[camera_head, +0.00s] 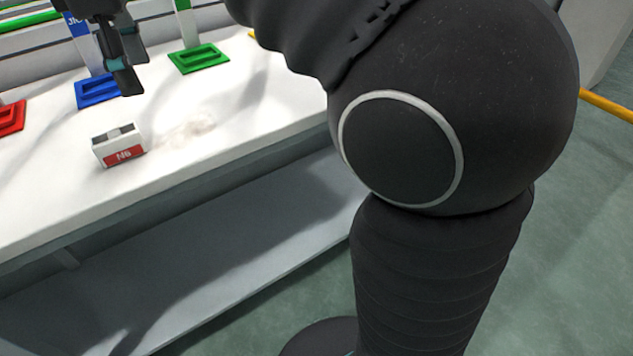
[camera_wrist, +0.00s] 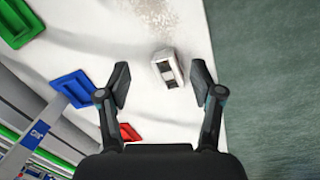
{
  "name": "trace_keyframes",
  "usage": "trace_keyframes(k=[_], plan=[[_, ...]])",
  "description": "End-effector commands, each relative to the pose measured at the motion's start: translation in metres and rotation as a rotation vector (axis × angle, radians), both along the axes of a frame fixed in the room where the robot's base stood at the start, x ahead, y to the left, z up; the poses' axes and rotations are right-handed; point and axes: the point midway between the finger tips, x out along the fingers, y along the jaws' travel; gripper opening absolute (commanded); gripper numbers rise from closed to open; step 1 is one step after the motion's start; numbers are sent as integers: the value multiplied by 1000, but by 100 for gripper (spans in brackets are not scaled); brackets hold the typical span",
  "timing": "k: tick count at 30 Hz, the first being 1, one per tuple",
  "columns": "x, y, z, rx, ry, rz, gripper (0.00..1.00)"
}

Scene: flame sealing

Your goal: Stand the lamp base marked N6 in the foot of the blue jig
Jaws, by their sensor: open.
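The lamp base marked N6 (camera_head: 119,146) is a small white block with a red label on its front and a dark recess in its top. It stands on the white bench near the front edge. In the wrist view the lamp base (camera_wrist: 168,70) lies beyond and between my open fingertips, nearer the right one, with nothing held. My gripper (camera_head: 124,80) is above the bench, over the blue jig; it also shows in the wrist view (camera_wrist: 160,80). The blue jig's foot (camera_head: 99,91) is a blue rectangular frame, partly hidden by my gripper; it also shows in the wrist view (camera_wrist: 72,88).
A green jig foot (camera_head: 198,58) stands right of the blue one and a red foot (camera_head: 11,118) left of it. A pale speckled patch (camera_head: 188,130) lies on the bench right of the lamp base. The bench front edge is close to the lamp base.

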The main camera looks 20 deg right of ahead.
Motion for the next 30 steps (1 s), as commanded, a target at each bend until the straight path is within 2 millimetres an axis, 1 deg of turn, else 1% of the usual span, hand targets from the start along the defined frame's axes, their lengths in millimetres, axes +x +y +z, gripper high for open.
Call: trace_keyframes(k=[1,3,5,6,8,9,11,12,14,15,18,21,24,27,30], plan=[[-7,-24,-6,22,-22,-92,66],[-14,-49,-18,59,-56,-222,66],[-22,-70,-30,90,-83,-333,66],[-28,-84,-39,112,-101,-408,66],[-39,-103,-53,146,-128,-518,66],[-46,-116,-64,169,-145,-594,66],[-59,-133,-81,203,-172,-704,66],[-67,-144,-93,227,-189,-780,66],[-81,-160,-112,263,-216,-891,66],[-90,-169,-125,288,-234,-964,66],[-112,-188,-157,348,-273,-1129,66],[-129,-201,-185,398,-305,-1258,66],[-140,-208,-204,432,-326,-1346,66],[-145,-214,-213,450,-338,-1389,66],[-147,-214,-216,455,-340,-1402,66]])
